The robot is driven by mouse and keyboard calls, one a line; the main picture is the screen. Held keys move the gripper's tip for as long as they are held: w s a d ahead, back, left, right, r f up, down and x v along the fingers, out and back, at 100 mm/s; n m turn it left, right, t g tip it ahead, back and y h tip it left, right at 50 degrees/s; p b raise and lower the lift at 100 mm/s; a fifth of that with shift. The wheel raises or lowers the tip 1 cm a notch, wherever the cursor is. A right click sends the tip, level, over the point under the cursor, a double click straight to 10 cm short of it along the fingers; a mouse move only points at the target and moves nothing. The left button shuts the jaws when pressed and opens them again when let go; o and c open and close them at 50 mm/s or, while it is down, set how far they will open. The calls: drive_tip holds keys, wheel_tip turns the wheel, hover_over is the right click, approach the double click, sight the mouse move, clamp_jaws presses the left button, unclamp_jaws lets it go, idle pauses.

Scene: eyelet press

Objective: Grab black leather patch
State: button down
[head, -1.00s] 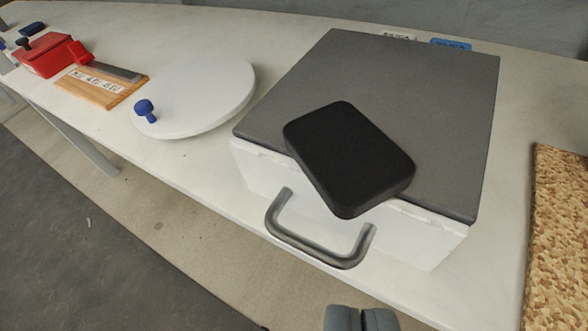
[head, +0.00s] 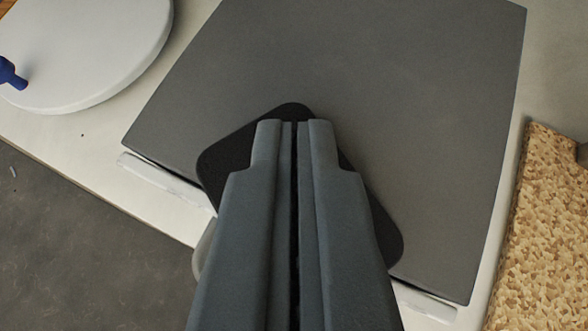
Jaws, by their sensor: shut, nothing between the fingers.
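The black leather patch (head: 221,160) is a rounded rectangle lying at an angle on the front edge of a grey-topped box (head: 350,60). My gripper (head: 294,124) is in front of the patch in the picture and hides its middle. Its two fingers are together, with nothing between them. The patch shows to the left of the fingers, beyond the tips and to the lower right. I cannot tell whether the fingertips touch the patch or are above it.
A white round disc (head: 90,50) with a blue knob (head: 10,74) is at the upper left. A tan cork-like block (head: 545,230) lies at the right. The box's handle (head: 203,250) is mostly hidden behind my gripper. The grey top beyond the patch is clear.

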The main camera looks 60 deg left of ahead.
drive_tip(key=shift+s+d+f, duration=0.15)
drive_tip(key=shift+d+f, duration=0.05)
drive_tip(key=shift+f, duration=0.6)
drive_tip(key=shift+s+d+f, duration=0.1)
drive_tip(key=shift+s+d, duration=0.35)
drive_tip(key=shift+d, duration=0.15)
drive_tip(key=shift+f, duration=0.1)
drive_tip(key=shift+w+r, duration=0.1)
drive_tip(key=shift+r, duration=0.65)
drive_tip(key=shift+a, duration=0.1)
